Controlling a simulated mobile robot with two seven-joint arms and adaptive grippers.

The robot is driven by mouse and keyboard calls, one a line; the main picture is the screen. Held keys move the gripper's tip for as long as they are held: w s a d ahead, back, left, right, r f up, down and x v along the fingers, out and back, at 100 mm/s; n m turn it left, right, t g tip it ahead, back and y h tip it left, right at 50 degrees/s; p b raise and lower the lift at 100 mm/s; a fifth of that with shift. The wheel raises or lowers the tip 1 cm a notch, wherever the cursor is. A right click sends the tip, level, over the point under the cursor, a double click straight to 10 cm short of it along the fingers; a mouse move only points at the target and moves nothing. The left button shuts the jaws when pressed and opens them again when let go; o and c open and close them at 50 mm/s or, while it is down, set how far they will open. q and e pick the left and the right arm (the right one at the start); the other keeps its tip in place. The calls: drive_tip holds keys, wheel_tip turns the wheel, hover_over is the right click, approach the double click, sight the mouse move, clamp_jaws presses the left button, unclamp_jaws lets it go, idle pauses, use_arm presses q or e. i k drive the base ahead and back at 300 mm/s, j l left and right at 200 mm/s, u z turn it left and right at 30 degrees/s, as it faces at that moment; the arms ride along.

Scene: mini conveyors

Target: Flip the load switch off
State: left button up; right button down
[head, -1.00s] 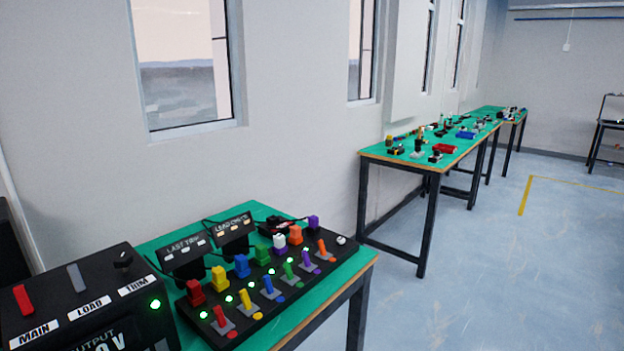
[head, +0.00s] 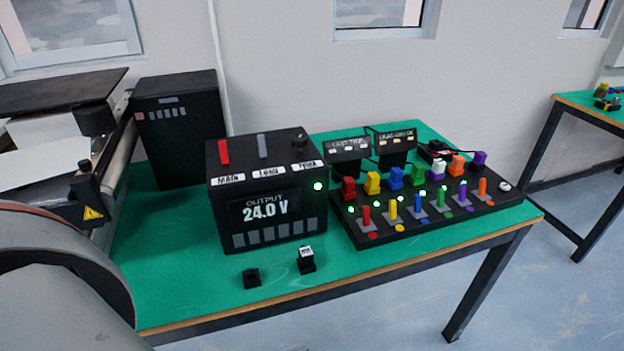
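The black power supply box (head: 266,190) stands on the green table. Its display reads OUTPUT 24.0 V and a green lamp is lit at its right edge. On its top are a red MAIN switch (head: 223,152), the grey LOAD switch (head: 263,145) in the middle, and a dark TRIM knob (head: 299,140). The MAIN and LOAD levers look alike in tilt; the exact lever position is hard to tell. Neither gripper is in view.
A black panel (head: 440,208) of coloured levers and blocks with green lamps stands right of the box. A conveyor (head: 110,170) and a dark cabinet (head: 180,120) stand to the left. The green tabletop (head: 185,285) is clear at front left.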

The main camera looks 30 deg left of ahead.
sight(260, 139)
drive_tip(key=u, duration=1.35)
